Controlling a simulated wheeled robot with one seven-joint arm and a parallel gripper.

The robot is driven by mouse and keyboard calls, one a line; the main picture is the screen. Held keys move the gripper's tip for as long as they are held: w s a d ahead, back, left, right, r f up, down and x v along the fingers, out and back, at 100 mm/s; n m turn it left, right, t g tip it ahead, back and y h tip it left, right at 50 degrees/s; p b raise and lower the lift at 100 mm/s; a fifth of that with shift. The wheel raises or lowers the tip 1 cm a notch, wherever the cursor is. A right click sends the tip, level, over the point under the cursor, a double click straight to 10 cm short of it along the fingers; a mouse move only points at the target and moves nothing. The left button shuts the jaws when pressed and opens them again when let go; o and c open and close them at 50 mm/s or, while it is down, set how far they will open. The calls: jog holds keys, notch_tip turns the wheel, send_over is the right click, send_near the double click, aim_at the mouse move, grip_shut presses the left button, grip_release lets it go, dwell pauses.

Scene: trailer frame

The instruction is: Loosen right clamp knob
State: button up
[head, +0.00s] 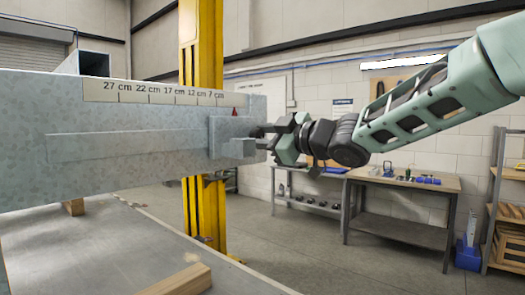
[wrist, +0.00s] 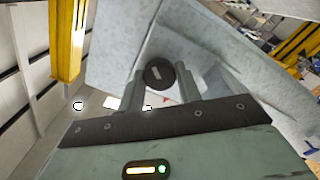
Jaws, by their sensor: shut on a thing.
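The clamp knob (wrist: 158,73) is a dark round knob with a light slot-like mark, seen in the wrist view. My gripper (head: 262,138) comes from the right in the head view, and its fingers also show in the wrist view (wrist: 162,86). The fingers stand on both sides of the knob and are shut on it. The grey clamp block (head: 237,148) sits at the right end of the galvanized trailer beam (head: 120,120). In the head view the fingers mostly hide the knob.
A scale strip with centimetre marks (head: 150,92) and a small red triangle (head: 235,112) lie above the clamp. A yellow post (head: 205,215) stands behind the beam. A workbench (head: 405,182) and shelf (head: 507,210) stand at the right. Open floor lies between.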

jog(key=shift+f+n+b, duration=0.1)
jog(key=shift+n+b, duration=4.6)
jog(key=shift+n, duration=2.2)
jog(key=o, duration=1)
jog(key=b+v, duration=0.3)
jog(key=v, duration=1.4)
jog(key=shift+s, duration=0.2)
